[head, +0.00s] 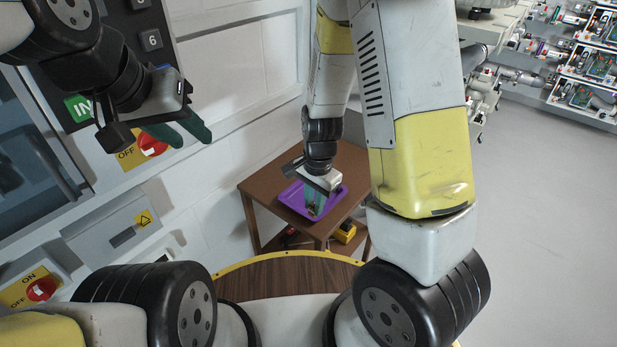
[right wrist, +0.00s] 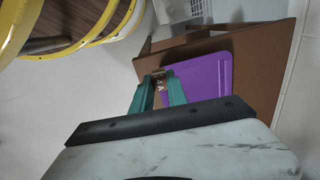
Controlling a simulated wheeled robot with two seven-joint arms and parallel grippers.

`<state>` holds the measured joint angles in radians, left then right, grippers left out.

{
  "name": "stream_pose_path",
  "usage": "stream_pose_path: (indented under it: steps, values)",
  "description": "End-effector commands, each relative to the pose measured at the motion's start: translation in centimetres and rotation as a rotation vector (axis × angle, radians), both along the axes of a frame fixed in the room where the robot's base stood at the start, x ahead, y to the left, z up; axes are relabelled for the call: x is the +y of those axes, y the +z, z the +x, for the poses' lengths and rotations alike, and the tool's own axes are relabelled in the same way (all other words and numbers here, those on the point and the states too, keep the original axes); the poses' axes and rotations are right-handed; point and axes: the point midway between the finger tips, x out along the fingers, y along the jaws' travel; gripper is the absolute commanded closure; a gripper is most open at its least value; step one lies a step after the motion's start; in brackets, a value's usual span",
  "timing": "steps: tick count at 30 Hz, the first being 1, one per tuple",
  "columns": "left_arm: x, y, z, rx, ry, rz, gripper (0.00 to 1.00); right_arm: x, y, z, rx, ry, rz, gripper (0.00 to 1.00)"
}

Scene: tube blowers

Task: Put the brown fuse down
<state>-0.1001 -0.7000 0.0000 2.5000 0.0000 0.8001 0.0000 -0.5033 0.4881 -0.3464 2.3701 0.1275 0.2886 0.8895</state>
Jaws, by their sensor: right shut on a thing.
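My right gripper (head: 314,211) points down over a purple tray (head: 290,197) on a small brown table (head: 259,187). In the right wrist view its green fingers (right wrist: 158,79) close on the small brown fuse (right wrist: 158,73) at their tips. The fuse is at the near edge of the purple tray (right wrist: 205,72) in that view. I cannot tell whether it touches the tray. In the head view the fuse is tiny and mostly hidden by the fingers. My left gripper (head: 194,142) is empty, its green fingers apart, in front of the wall panel.
A lower shelf under the table holds a yellow item (head: 344,233) and a dark red item. A wall panel with a red switch (head: 151,144) stands at the left. Shelves of equipment (head: 590,70) stand at the far right. The grey floor (head: 545,220) at the right is clear.

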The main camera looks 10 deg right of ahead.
Motion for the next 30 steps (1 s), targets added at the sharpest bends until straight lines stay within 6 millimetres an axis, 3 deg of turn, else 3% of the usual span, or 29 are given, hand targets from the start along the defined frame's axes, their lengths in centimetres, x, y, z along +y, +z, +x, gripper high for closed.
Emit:
stream_pose_path:
  steps: [5,9,24,30]
  values:
    - [0.0,0.0,0.0,0.0,0.0,0.0,0.64,0.0,0.3,-1.9,0.037,0.027,-0.035,1.0]
    - [0.0,0.0,0.0,0.0,0.0,0.0,0.64,-0.3,0.2,-1.5,0.045,0.028,-0.044,1.0]
    - [0.0,0.0,0.0,0.0,0.0,0.0,0.64,-3.2,-1.0,10.4,0.045,0.027,-0.044,1.0]
    - [0.0,0.0,0.0,0.0,0.0,0.0,0.64,-3.6,-1.1,12.4,0.045,0.029,-0.044,1.0]
